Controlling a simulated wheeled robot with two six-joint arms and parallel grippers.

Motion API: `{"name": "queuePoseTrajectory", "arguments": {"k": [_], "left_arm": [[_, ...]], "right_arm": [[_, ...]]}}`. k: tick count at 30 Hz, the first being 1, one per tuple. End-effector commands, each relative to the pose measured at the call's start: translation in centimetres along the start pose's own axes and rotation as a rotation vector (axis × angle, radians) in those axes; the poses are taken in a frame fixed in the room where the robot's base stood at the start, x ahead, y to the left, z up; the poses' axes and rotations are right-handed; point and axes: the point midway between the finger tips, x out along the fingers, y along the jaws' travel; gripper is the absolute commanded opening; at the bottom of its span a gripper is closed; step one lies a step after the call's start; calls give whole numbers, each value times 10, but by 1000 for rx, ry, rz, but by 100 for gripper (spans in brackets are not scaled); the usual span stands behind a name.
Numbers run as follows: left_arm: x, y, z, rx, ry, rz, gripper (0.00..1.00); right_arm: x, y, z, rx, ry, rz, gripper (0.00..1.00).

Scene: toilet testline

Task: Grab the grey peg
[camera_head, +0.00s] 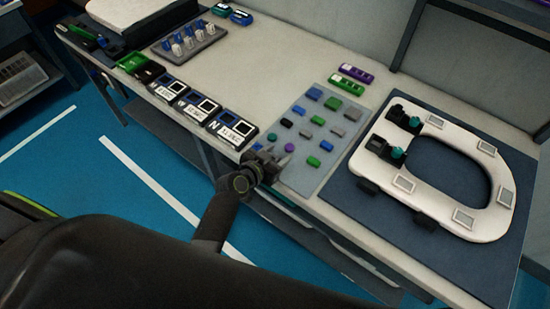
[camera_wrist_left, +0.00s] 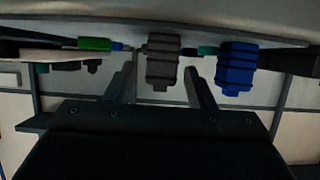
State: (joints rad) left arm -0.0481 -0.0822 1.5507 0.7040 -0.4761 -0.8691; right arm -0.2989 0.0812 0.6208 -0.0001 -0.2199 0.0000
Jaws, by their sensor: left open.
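In the left wrist view a grey peg (camera_wrist_left: 163,62) shows near the middle, just beyond and between the fingertips of my left gripper (camera_wrist_left: 160,78). The fingers are apart and do not appear to touch it. A blue peg (camera_wrist_left: 237,68) is to its right and a green one (camera_wrist_left: 95,44) is farther off to the left. In the head view my left gripper (camera_head: 276,153) is at the left edge of the grey board (camera_head: 325,152). My right gripper is not in view.
A white toilet seat (camera_head: 440,130) lies on a dark mat to the right. Black boxes (camera_head: 233,130) stand to the left. A rack of white and blue pieces (camera_head: 190,40) stands behind them. The back middle of the table is clear.

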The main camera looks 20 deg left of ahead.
Motion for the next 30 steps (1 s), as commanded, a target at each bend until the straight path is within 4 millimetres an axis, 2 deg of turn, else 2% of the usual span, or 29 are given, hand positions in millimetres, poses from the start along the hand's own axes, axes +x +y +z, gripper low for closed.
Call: {"name": "queuePoseTrajectory", "arguments": {"k": [4, 13, 24, 30], "left_arm": [[10, 0, 0, 0, 0, 0, 49], [12, 0, 1, 0, 0, -1, 48], [12, 0, 1, 0, 0, -1, 1], [11, 0, 0, 0, 0, -1, 1]], "right_arm": [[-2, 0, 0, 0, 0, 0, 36], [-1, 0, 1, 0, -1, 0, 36], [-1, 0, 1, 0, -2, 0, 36], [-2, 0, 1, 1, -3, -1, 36]]}}
